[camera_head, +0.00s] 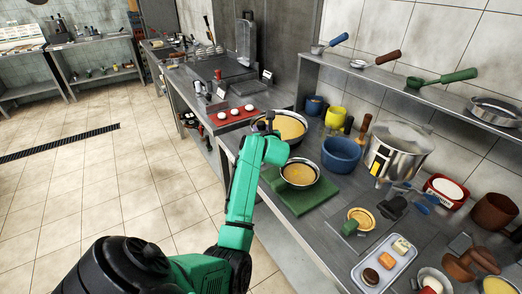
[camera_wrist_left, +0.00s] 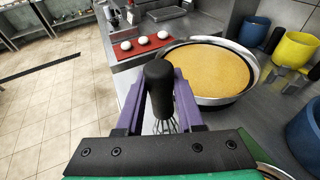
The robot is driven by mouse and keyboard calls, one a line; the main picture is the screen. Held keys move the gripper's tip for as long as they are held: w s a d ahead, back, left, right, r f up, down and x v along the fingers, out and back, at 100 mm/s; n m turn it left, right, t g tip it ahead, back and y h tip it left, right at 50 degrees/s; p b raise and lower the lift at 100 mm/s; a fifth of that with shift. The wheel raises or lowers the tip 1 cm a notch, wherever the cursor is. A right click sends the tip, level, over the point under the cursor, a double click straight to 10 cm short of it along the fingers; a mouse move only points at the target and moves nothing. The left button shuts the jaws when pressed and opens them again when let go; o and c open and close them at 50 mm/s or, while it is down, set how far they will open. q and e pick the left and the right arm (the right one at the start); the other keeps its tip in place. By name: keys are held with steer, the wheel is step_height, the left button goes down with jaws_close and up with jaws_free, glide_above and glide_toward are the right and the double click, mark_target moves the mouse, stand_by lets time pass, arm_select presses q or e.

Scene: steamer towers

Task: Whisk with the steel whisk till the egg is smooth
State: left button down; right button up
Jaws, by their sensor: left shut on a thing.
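My left gripper (camera_wrist_left: 160,95) is shut on the black handle of the steel whisk (camera_wrist_left: 158,80). The whisk's wire loops show partly between the purple fingers; their lower ends are hidden. In the head view my left gripper (camera_head: 268,128) is at the near edge of the counter, in front of a wide steel pan of yellow liquid (camera_head: 291,125). The pan also shows in the wrist view (camera_wrist_left: 215,72), right of the whisk. A smaller bowl of yellow liquid (camera_head: 299,174) stands on a green mat (camera_head: 294,204). I cannot tell which holds the egg. My right gripper is not in view.
A blue bowl (camera_head: 341,154), yellow cup (camera_head: 335,117) and steel pot (camera_head: 397,152) stand behind. A red tray (camera_head: 222,121) with white eggs or buns lies on the farther counter. A white food tray (camera_head: 384,265) is nearer. The tiled floor at left is clear.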

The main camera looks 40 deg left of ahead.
arm_select(q)
steer(key=shift+r+p, duration=2.5)
steer(key=shift+r, duration=0.4)
